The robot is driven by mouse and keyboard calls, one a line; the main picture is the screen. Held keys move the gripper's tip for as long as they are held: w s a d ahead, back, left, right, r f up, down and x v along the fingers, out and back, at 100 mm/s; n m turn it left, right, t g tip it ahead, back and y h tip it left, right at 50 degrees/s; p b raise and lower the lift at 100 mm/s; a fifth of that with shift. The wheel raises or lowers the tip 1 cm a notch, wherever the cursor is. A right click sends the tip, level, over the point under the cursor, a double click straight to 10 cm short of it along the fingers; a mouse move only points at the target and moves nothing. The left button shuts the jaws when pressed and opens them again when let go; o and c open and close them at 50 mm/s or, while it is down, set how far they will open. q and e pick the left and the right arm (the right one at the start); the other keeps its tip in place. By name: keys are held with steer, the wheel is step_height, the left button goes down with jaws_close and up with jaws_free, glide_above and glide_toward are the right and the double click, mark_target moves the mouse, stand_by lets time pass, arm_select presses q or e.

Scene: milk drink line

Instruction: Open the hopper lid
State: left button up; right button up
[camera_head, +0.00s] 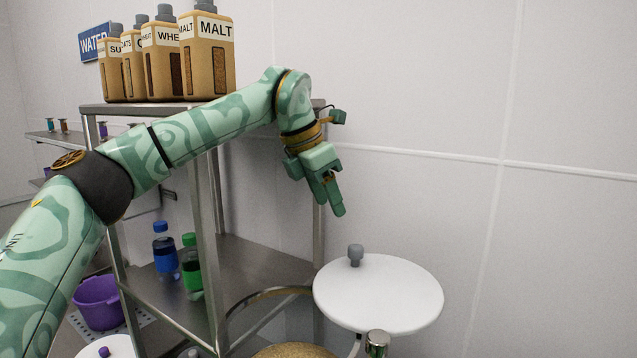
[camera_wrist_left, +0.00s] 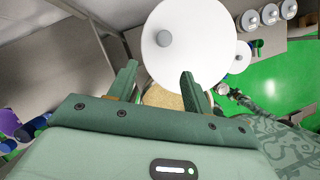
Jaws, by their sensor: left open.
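The hopper lid (camera_head: 385,300) is a white round disc with a grey knob (camera_head: 355,254) on top. It is at the lower right in the head view and at the top middle in the wrist view (camera_wrist_left: 190,65). Tan grain (camera_head: 293,352) shows beside the lid, so the lid does not cover all of the hopper. My left gripper (camera_head: 333,203) is open and empty, above the lid's knob and apart from it. Its two fingers show in the wrist view (camera_wrist_left: 158,75), with the lid beyond them. My right gripper is not in view.
A metal shelf rack (camera_head: 250,262) stands to the left, with labelled ingredient containers (camera_head: 208,60) on top and blue (camera_head: 165,258) and green (camera_head: 191,270) bottles lower down. A purple bucket (camera_head: 98,305) is at lower left. The space before the right wall is free.

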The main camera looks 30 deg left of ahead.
arm_select(q)
steer(key=v, duration=0.5)
steer(key=shift+w+f, duration=0.1)
stand_by(0.3)
